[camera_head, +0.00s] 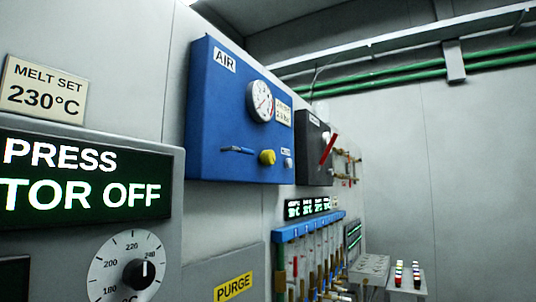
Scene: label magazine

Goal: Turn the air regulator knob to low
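A blue box (215,110) labelled AIR is mounted on the grey wall, in the upper middle of the view. A round white gauge (260,101) with a red mark is on its face. Below the gauge a yellow knob (267,157) sticks out, the likely air regulator knob. I cannot read its setting. My gripper is not in view.
A grey panel with a PRESS display (85,175) and a temperature dial (128,272) is close at left. A dark box with a red lever (328,148) is beyond the blue box. Vertical tubes under a blue rail (300,228) and small tables (408,280) stand lower right.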

